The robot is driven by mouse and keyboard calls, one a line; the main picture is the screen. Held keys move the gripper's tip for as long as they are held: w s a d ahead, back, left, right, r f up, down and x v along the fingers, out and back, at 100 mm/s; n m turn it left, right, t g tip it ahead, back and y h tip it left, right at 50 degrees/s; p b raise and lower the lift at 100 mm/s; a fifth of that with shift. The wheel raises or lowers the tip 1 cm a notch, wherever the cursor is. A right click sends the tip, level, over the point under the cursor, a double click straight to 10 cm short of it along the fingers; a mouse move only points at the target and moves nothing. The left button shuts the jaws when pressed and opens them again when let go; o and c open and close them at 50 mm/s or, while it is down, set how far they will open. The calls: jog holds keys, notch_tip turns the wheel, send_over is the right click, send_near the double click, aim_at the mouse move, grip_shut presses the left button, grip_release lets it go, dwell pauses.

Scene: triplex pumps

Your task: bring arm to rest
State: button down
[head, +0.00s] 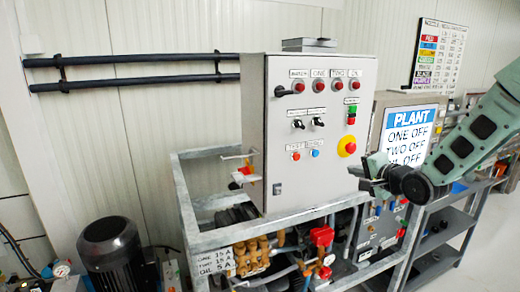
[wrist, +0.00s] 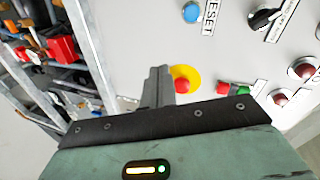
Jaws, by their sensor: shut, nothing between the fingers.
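My gripper (head: 366,178) is at the right edge of the grey control cabinet (head: 268,180), just below the red emergency stop button (head: 347,148) on its yellow plate. My green arm reaches in from the right of the head view. In the wrist view my gripper (wrist: 157,72) has its fingers together with nothing between them. There the emergency stop button (wrist: 182,85) shows just right of the fingertips, partly behind them. I cannot tell whether the fingers touch the panel.
A metal frame (head: 195,240) with pipes, brass valves (head: 250,253) and red fittings stands under the cabinet. A black motor (head: 112,248) is at lower left. A blue-headed "PLANT" sign (head: 408,130) and grey shelving (head: 445,222) are behind my arm. Open floor (head: 490,262) shows at lower right.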

jog(key=s+a+f+n+g+b, duration=0.1)
jog(key=s+a+f+n+g, duration=0.15)
jog(key=s+a, duration=0.3)
jog(key=s+a+f+n+g+h+b, duration=0.1)
jog(key=s+a+f+n+g, duration=0.15)
jog(key=s+a+n, duration=0.35)
jog(key=s+a+f+n+g+b, duration=0.1)
jog(key=s+a+f+n+g, duration=0.2)
jog(key=s, duration=0.4)
jog(key=s+a+f+n+g+h+b, duration=0.1)
jog(key=s+n+g, duration=0.5)
jog(key=s, duration=1.8)
jog(key=shift+f+n+h+b, duration=0.2)
jog(key=shift+n+h+b, duration=0.65)
jog(key=shift+h, duration=0.25)
jog(key=shift+w+a, duration=0.1)
jog(key=shift+a, duration=0.05)
